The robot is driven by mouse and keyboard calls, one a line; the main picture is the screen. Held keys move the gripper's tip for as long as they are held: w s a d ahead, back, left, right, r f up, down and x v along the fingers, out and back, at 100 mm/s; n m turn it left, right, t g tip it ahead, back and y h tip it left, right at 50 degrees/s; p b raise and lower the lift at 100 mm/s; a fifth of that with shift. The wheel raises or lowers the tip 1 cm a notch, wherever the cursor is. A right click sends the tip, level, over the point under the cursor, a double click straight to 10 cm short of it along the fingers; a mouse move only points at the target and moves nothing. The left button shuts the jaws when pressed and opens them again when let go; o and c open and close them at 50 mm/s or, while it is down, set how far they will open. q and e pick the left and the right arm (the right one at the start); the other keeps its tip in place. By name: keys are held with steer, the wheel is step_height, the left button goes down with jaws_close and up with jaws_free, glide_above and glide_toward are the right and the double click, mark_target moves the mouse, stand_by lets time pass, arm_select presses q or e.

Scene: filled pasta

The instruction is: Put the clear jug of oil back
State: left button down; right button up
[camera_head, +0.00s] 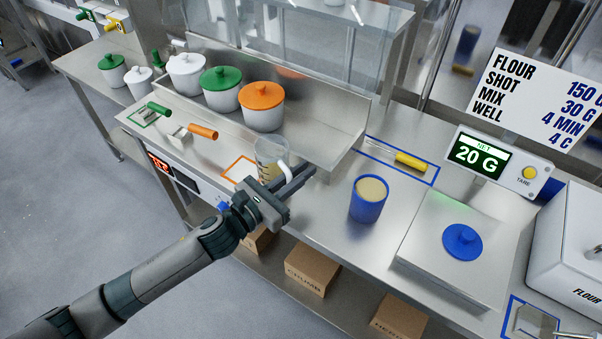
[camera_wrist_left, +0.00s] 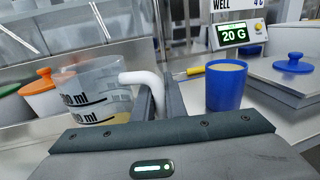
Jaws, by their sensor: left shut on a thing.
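The clear jug (camera_head: 268,152) has dark measure marks, a white handle (camera_head: 284,171) and a little yellowish oil low inside. It looks about upright over the counter by the raised shelf; I cannot tell whether its base touches. An orange outline (camera_head: 231,171) on the counter shows just left of the jug, partly hidden by it. My left gripper (camera_head: 301,174) is shut on the handle. In the left wrist view the jug (camera_wrist_left: 92,92) is left of the fingers (camera_wrist_left: 160,97), with the white handle (camera_wrist_left: 146,78) reaching between them. My right gripper does not show.
Lidded tubs, with the orange-lidded one (camera_head: 262,109) nearest, stand on the shelf behind the jug. An orange-handled tool (camera_head: 203,132) lies left. A blue cup (camera_head: 368,202) stands right, before a scale (camera_head: 440,268) with a blue lid on it. Bare counter lies between jug and cup.

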arm_select(q)
steer(key=shift+f, duration=0.65)
steer(key=c, duration=1.8)
jaws_free()
